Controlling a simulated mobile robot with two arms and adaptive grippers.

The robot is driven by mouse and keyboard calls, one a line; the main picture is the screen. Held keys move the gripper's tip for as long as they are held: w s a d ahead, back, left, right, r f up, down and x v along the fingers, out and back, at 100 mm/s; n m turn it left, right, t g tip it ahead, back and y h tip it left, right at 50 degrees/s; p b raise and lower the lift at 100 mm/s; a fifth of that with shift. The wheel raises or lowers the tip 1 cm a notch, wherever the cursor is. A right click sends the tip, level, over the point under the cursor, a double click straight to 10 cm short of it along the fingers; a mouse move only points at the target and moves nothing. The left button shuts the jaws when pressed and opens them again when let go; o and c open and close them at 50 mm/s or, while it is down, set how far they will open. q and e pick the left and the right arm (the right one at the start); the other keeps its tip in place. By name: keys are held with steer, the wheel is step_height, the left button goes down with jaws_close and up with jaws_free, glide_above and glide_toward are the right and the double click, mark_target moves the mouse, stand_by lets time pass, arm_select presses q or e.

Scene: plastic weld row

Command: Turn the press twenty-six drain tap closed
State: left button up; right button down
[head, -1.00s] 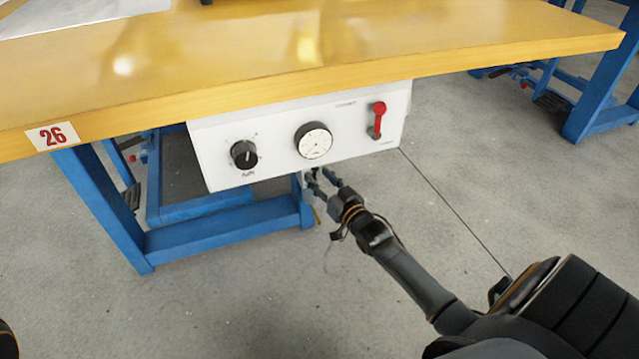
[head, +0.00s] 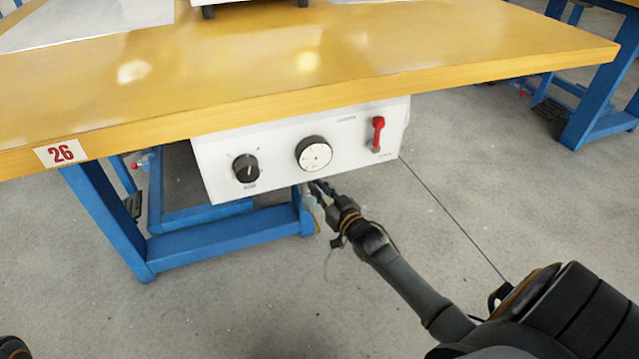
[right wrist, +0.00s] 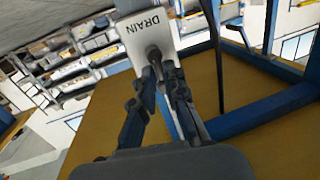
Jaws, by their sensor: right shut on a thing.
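The white plate marked DRAIN (right wrist: 146,33) shows at the top of the right wrist view. The drain tap (right wrist: 154,54) has a dark round stem in this plate; most of its handle is hidden between my fingers. My right gripper (right wrist: 165,78) is shut on the tap. In the head view my right gripper (head: 313,187) reaches just below the lower edge of the white control box (head: 275,164), under the table marked 26 (head: 61,152). The tap itself cannot be made out clearly there. My left gripper is not in view.
The control box carries a black knob (head: 246,168), a round gauge (head: 314,154) and a red-handled lever (head: 377,133). A blue table leg and crossbar (head: 215,232) stand left of my gripper. Grey floor (head: 240,310) is free in front.

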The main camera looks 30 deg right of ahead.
steer(key=shift+w+r, duration=0.1)
steer(key=shift+r, duration=0.35)
steer(key=c, duration=1.3)
jaws_free()
steer(key=shift+r, duration=0.1)
steer(key=shift+f, duration=0.2)
steer(key=shift+s+f, duration=0.1)
steer(key=shift+s, duration=0.4)
steer(key=s, duration=1.1)
steer(key=shift+a+r, duration=0.25)
